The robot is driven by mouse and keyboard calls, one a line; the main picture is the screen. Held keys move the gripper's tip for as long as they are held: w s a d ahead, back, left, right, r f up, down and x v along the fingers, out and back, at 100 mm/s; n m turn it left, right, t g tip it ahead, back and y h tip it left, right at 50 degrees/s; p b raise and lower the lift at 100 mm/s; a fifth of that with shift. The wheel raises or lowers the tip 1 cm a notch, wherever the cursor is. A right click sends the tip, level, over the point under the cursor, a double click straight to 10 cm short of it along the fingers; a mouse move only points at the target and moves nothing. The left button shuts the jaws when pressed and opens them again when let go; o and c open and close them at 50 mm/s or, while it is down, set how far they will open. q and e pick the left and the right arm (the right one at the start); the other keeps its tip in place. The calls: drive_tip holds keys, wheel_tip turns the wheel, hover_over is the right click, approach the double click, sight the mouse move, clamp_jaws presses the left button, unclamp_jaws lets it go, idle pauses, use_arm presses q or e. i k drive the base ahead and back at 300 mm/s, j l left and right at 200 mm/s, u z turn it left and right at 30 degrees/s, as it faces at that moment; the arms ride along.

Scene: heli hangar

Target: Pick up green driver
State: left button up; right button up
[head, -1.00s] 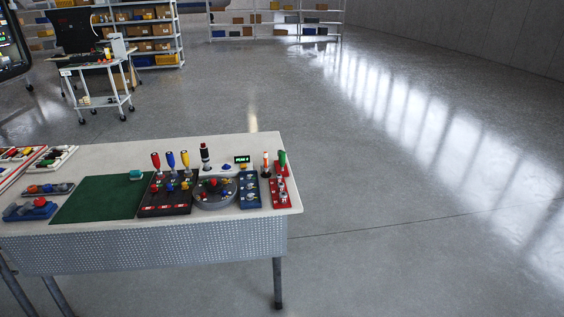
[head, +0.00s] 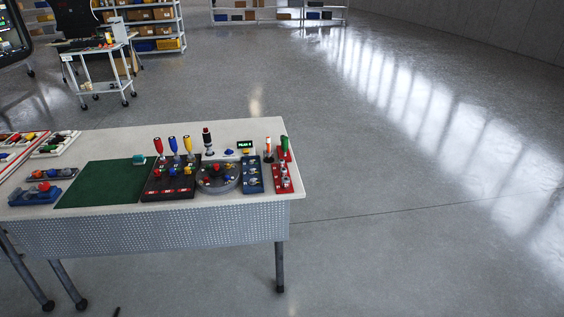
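The green driver (head: 284,142) stands upright at the back of a small red tray (head: 282,178) near the right end of the white table. Its green handle shows at the top; its lower part is hidden in the tray. Neither of my grippers shows in the head view.
The white table (head: 110,143) also holds a green mat (head: 100,184), a black rack (head: 170,184) with red, yellow and blue drivers, and a round grey turntable (head: 216,180). A white cart (head: 100,70) and shelves stand behind. The floor right of the table is clear.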

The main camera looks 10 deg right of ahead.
sight(284, 139)
drive_tip(key=i+u, duration=0.15)
drive_tip(key=i, duration=0.3)
drive_tip(key=i+l+u, duration=0.15)
drive_tip(key=i, duration=0.25)
drive_tip(key=i+l+u, duration=0.15)
drive_tip(key=i, duration=0.3)
